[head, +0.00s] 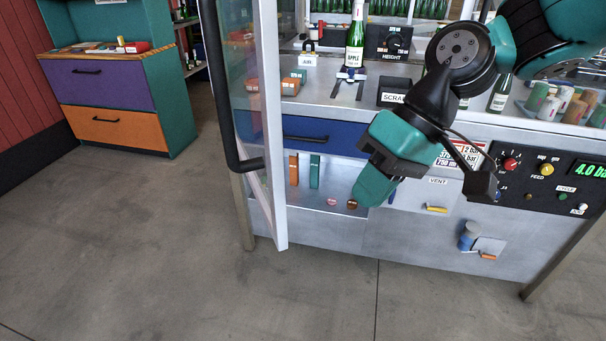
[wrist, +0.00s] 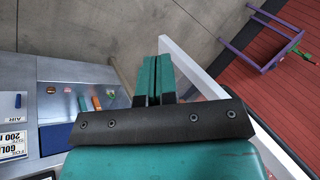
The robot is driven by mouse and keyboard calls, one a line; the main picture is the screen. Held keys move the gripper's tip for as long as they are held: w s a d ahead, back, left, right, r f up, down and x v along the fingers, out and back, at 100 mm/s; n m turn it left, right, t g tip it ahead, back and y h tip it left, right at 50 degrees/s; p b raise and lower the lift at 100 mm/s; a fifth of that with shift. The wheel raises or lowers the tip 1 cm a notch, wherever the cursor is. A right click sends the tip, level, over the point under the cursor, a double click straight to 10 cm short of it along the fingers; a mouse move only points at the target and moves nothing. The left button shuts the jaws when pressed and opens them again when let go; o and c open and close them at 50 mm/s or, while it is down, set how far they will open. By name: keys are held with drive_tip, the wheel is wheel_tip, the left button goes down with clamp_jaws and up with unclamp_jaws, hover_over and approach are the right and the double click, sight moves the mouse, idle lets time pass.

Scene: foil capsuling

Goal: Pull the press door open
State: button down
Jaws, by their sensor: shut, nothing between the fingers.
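The press door (head: 268,120), a clear panel in a white frame, stands swung out from the front of the press at the left in the head view. Its long black handle (head: 229,120) is on the door's left face. My gripper (head: 370,192) is to the right of the door, in front of the press, apart from the handle. In the wrist view its teal fingers (wrist: 155,72) are together with nothing between them. The white door frame (wrist: 192,68) passes behind and to the right of them there. The handle cannot be made out in the wrist view.
A green bottle (head: 355,45) stands inside the press. The control panel (head: 540,185) is at the right. A cabinet with purple and orange drawers (head: 105,90) stands at the back left. The floor (head: 150,250) left of the door is clear.

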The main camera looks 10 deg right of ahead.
drive_tip(key=w+d+m+g+y+p, duration=0.1)
drive_tip(key=w+d+m+y+p, duration=0.2)
drive_tip(key=w, duration=0.7)
drive_tip(key=a+r+p+x, duration=0.2)
drive_tip(key=p+x, duration=0.2)
drive_tip(key=x, duration=1)
drive_tip(key=shift+n, duration=0.4)
drive_tip(key=shift+w+a, duration=0.1)
drive_tip(key=shift+a, duration=0.1)
